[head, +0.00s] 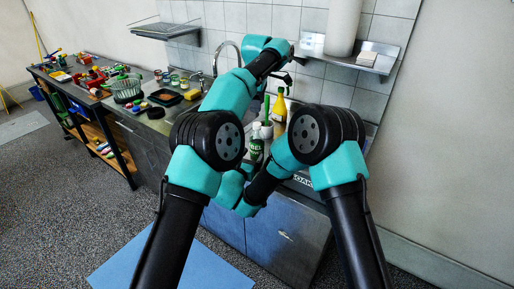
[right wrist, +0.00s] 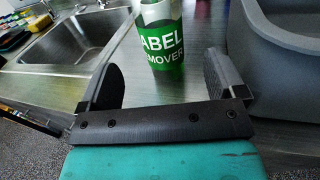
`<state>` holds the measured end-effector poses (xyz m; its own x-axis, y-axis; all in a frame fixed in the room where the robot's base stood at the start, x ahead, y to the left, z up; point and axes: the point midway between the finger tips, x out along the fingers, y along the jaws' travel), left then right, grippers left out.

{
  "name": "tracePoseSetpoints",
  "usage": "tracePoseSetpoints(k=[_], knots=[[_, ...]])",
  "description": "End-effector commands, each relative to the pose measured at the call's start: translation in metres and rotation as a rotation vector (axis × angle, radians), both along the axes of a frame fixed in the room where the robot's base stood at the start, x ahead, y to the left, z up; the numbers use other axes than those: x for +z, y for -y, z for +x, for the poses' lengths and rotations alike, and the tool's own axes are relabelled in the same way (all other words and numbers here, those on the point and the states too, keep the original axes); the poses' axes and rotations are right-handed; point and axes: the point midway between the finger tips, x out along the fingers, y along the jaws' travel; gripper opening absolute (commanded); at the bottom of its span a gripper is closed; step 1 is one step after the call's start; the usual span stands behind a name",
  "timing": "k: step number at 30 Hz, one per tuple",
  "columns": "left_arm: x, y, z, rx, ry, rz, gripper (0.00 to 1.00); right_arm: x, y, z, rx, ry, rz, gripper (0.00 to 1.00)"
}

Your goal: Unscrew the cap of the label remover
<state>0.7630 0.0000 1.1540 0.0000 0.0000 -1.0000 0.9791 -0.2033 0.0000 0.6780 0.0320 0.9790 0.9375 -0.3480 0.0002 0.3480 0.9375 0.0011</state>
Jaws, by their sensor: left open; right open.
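The label remover (head: 257,150) is a green and white bottle standing upright on the metal counter; its white cap shows on top in the head view. In the right wrist view the label remover (right wrist: 165,45) stands just beyond and between the fingers of my right gripper (right wrist: 164,72), which is open and empty. The cap is outside that view. In the head view my right gripper is mostly hidden by its own arm, low beside the bottle. My left gripper (head: 291,69) is open, high above the counter near the wall, away from the bottle.
A yellow bottle (head: 279,108) stands behind the label remover. A grey bin (right wrist: 284,62) stands right of it in the right wrist view, and a sink (right wrist: 88,45) lies to the left. A wall shelf (head: 347,55) holds a white cylinder (head: 343,25). Tools and trays fill the far-left bench.

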Motion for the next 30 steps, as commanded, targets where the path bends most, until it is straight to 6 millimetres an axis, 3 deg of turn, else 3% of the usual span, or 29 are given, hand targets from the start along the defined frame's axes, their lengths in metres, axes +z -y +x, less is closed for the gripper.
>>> tracePoseSetpoints(k=[16,21,30], knots=[[0.000,0.000,0.000,0.000,0.000,0.000,0.53,0.000,0.029,0.077,-0.001,0.000,0.000,0.89],[0.000,0.000,0.000,0.000,0.000,0.000,0.53,0.000,0.033,0.088,-0.002,0.000,0.000,0.89],[0.000,0.000,0.000,0.000,0.000,0.000,0.53,0.000,0.034,0.089,0.000,-0.001,-0.001,0.89]])
